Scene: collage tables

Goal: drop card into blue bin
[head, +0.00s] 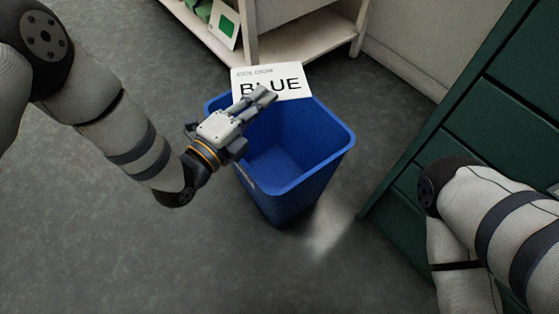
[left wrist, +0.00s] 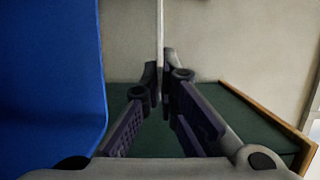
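A white card (head: 285,84) printed with "COLOUR BLUE" is over the far rim of the blue bin (head: 308,192) in the head view. My left gripper (head: 262,97) reaches over the bin's opening from the left, its fingers at the card's lower edge. In the left wrist view the card shows edge-on as a thin pale strip (left wrist: 160,35) between the closed fingertips (left wrist: 160,82). The bin stands upright on the floor, and its visible inside looks empty. A blue surface fills the left of the wrist view. My right gripper is out of view; only its arm shows.
A pale shelf unit (head: 295,45) stands behind the bin, with a card bearing a green square (head: 226,27) on it. Dark green drawers (head: 470,110) stand to the right. The grey floor left of the bin is clear.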

